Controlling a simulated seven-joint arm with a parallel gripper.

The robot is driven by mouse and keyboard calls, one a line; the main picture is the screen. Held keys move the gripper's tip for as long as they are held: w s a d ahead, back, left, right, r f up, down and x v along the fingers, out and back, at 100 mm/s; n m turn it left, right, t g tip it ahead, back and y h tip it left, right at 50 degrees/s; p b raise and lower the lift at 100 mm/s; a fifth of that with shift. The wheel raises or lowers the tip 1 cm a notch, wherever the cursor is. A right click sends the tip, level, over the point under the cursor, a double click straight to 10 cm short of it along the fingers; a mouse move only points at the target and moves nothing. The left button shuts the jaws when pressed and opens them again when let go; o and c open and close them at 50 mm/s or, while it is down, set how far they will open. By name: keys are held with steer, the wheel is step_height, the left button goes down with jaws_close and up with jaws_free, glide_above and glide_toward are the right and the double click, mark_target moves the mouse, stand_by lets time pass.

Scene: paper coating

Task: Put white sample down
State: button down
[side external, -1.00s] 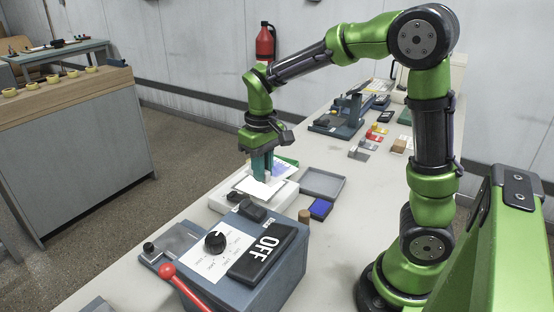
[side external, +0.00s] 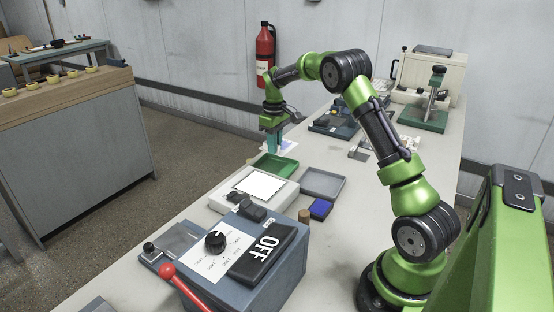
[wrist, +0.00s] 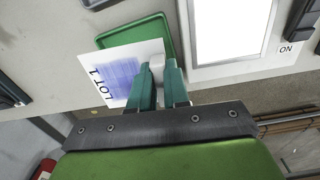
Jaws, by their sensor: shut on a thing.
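My gripper (side external: 272,150) points down beyond the far side of the green tray (side external: 285,170), a little above the table as far as I can tell. In the wrist view, the teal fingers (wrist: 162,72) are shut on a pale tab at the edge of the white sample (wrist: 86,82). The sample is a white card with a blue patch and the text "LOT 1". It overlaps part of the green tray (wrist: 160,22) in that view. In the side view, the sample (side external: 287,146) is small and partly hidden behind my gripper.
A light box with a bright white panel (side external: 260,185) stands nearer the camera; its panel (wrist: 232,30) also shows in the wrist view. A press (side external: 432,105) stands at the back.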

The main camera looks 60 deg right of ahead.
mark_target(271, 167)
steer(key=shift+w+r+n, duration=0.4)
steer(key=shift+w+n, duration=0.1)
steer(key=shift+w, duration=0.2)
step_height(271, 167, down, 10)
steer(key=shift+r, duration=0.1)
steer(key=c, duration=1.4)
jaws_free()
steer(key=shift+f, duration=0.2)
